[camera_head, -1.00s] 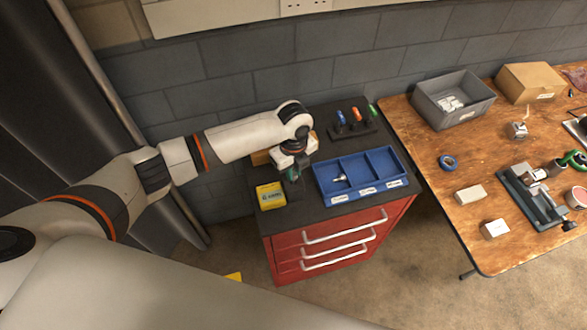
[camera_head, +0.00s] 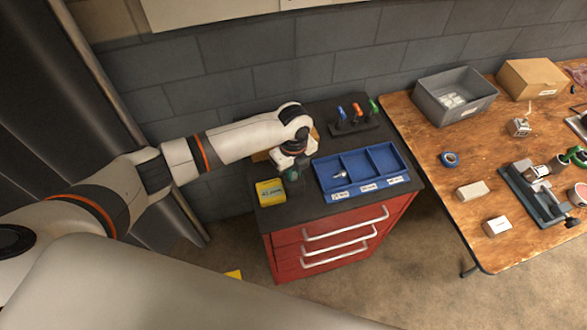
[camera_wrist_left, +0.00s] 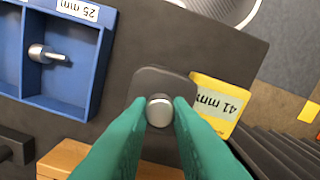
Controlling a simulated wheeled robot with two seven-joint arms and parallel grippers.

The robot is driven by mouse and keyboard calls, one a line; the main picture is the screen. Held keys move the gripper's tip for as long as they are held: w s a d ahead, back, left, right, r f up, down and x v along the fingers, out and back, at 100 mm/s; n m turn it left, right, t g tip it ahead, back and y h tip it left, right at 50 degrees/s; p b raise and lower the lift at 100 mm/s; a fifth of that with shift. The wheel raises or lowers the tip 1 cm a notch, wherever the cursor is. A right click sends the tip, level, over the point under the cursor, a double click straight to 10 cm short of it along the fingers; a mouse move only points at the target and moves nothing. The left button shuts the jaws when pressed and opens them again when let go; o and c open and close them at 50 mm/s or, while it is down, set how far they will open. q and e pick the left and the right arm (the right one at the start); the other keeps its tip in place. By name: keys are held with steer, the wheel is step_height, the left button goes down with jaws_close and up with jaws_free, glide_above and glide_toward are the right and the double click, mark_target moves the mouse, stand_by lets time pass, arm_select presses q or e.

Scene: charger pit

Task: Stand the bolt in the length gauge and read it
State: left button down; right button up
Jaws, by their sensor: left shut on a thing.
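My left gripper (camera_head: 291,175) is above the left part of the dark cabinet top. In the left wrist view its green fingertips (camera_wrist_left: 159,112) are shut on a bolt, whose round grey head (camera_wrist_left: 159,109) faces the camera. The bolt is over the dark grey plate of the length gauge (camera_wrist_left: 165,78); its lower end is hidden, so I cannot tell how deep it sits. The yellow display (camera_wrist_left: 219,101) beside the plate reads 41 mm; it also shows in the head view (camera_head: 270,191). My right gripper is not in view.
A blue tray (camera_head: 323,184) stands right of the gauge; another bolt (camera_wrist_left: 48,54) lies in its left compartment, labelled 25 mm. A rack with coloured handles (camera_head: 355,127) is behind. The wooden bench (camera_head: 430,135) at right holds a grey bin (camera_head: 455,112) and several parts.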

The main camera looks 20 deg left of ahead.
mark_target(294, 174)
arm_select(q)
steer(key=shift+f, duration=0.15)
steer(key=c, duration=1.2)
jaws_free()
steer(key=shift+c, duration=0.2)
step_height(294, 174, up, 12)
steer(key=b, duration=0.1)
steer(key=shift+b, duration=0.35)
